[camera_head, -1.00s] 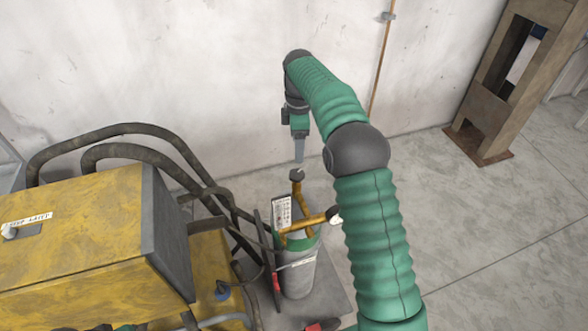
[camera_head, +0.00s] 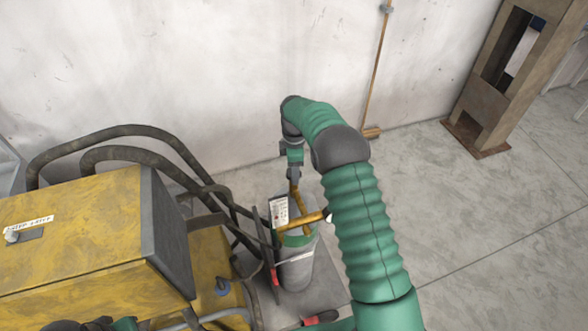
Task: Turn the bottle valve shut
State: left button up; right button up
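A grey gas bottle (camera_head: 297,270) with a green shoulder stands upright beside the yellow machine. Brass-coloured valve pipework (camera_head: 302,222) rises from its top, with one branch reaching right and one rising towards the wall. My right arm comes in from the lower right and arches over. Its gripper (camera_head: 294,174) points down at the dark knob at the top of the rising branch. The fingers and the knob overlap and look small, so I cannot tell whether the fingers are closed on it. My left gripper is not in view; only small green and dark arm parts show at the bottom left edge.
The yellow machine (camera_head: 80,235) fills the lower left. Thick black hoses (camera_head: 120,130) loop behind it towards the bottle. A white label (camera_head: 278,212) stands at the bottle's left. A pale wall (camera_head: 200,70) is behind. The floor (camera_head: 470,230) to the right is clear up to a rusty steel post (camera_head: 490,100).

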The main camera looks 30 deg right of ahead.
jog(key=shift+d, duration=0.15)
jog(key=shift+c, duration=2.3)
jog(key=shift+r, duration=0.1)
jog(key=shift+c, duration=1.2)
jog(key=shift+w+a, duration=0.1)
jog(key=shift+a, duration=0.15)
jog(key=shift+c, duration=0.6)
